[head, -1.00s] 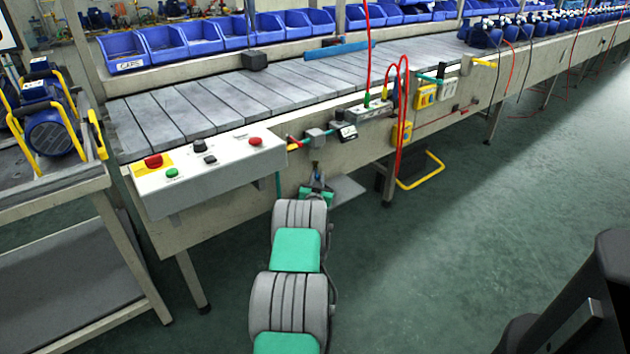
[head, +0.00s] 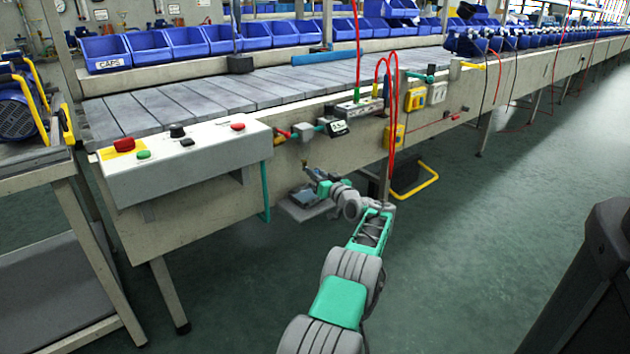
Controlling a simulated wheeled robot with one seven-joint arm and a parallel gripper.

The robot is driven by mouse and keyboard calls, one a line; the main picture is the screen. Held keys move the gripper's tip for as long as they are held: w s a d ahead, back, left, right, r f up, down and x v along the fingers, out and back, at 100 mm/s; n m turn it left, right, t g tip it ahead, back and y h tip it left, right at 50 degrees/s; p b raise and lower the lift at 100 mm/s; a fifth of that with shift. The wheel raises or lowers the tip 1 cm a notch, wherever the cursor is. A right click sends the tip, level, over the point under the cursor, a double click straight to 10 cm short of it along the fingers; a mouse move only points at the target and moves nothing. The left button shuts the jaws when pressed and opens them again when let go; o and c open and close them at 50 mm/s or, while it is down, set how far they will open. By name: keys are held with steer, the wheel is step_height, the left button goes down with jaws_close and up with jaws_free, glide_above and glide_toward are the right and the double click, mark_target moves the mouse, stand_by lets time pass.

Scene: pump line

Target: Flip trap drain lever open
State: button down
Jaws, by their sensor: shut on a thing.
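My gripper (head: 309,172) is small in the head view, at the end of my grey and green arm, against the front face of the conveyor bench below the air fittings. It is shut on a small part there, taken to be the trap drain lever (head: 305,163). Only a small brass-coloured bit shows at the fingertips. The fingers hide the rest, and the lever's angle cannot be told. A red, grey and teal air line (head: 303,131) with a small gauge box (head: 336,128) runs along the bench face above the gripper.
A control box (head: 190,157) with red, green and black buttons juts out at left. A teal pipe (head: 265,195) hangs below it. A grey tray (head: 303,208) sits under the gripper. Red hoses (head: 392,100) and a yellow-framed pedal (head: 415,184) are at right.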

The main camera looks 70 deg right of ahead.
steer(key=shift+d+n+y+b, duration=0.1)
steer(key=shift+n+y+b, duration=0.2)
steer(key=shift+y, duration=0.1)
stand_by(0.4)
steer(key=c, duration=1.5)
jaws_free()
steer(key=shift+w+f, duration=0.1)
steer(key=shift+w, duration=0.1)
steer(key=shift+o, duration=1)
steer(key=shift+s, duration=0.1)
steer(key=shift+s, duration=0.2)
steer(key=p+v, duration=0.4)
steer(key=v, duration=0.3)
steer(key=shift+s, duration=0.2)
